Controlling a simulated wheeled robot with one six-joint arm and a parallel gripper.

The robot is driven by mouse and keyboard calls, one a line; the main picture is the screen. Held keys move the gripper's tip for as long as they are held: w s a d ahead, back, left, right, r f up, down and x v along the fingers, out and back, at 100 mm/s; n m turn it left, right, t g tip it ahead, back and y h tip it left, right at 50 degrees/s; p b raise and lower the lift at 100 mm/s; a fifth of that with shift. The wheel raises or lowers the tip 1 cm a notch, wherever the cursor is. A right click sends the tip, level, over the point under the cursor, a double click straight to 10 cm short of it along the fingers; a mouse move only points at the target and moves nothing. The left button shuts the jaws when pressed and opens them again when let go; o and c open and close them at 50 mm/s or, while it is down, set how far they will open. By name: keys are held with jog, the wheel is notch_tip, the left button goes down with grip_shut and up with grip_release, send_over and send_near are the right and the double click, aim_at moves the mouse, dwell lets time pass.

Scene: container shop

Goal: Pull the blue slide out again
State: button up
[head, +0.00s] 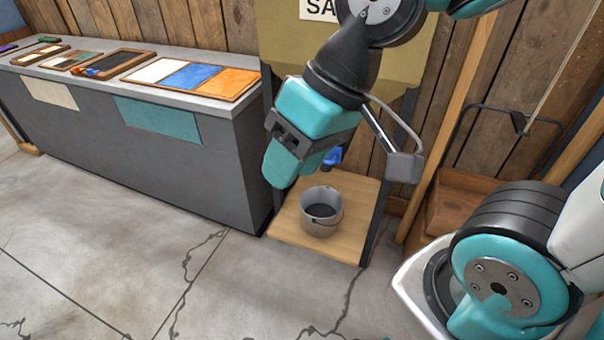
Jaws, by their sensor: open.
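A small blue piece (333,156), which looks like part of the blue slide, shows just right of my gripper, below the tan hopper (416,60). Most of it is hidden behind my gripper and arm, so I cannot tell how far it is pulled out. My gripper (294,174) points down in front of the hopper's underside. It is open, and I see nothing held in it. I cannot tell whether it touches the blue piece. A grey bucket (322,226) with dark contents or a shadowed inside stands upright below on a wooden board (352,203).
A long grey counter (150,165) at left carries trays, including one with white, blue and orange sections (195,78). A dark post stands right of the board. A wooden box (462,203) sits further right. The cracked concrete floor in front is clear.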

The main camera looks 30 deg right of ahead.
jog(key=w+d+f+m+t+b, duration=0.4)
jog(key=w+f+m+b, duration=0.2)
jog(key=f+b, duration=0.45)
jog(key=w+d+f+m+t+b, duration=0.4)
jog(key=w+f+m+b, duration=0.2)
jog(key=f+b, duration=0.45)
jog(key=w+d+f+m+t+h+b, duration=0.2)
jog(key=d+f+m+t+h+b, duration=0.15)
jog(key=d+f+m+b, duration=0.5)
jog(key=w+d+f+m+t+h+b, duration=0.25)
jog(key=d+m+h+b, duration=0.35)
jog(key=b, duration=0.6)
jog(key=w+d+f+y+p, duration=0.1)
jog(key=w+p, duration=0.4)
jog(key=w+d+f+n+y+p, duration=0.1)
jog(key=w+p, duration=0.5)
jog(key=w+d+f+y+p, duration=0.1)
jog(key=w+p, duration=0.4)
jog(key=p, duration=0.1)
jog(key=shift+w+d+n+t, duration=0.15)
jog(key=shift+w+n+t, duration=0.1)
jog(key=shift+t, duration=0.05)
jog(key=shift+s, duration=0.1)
grip_shut()
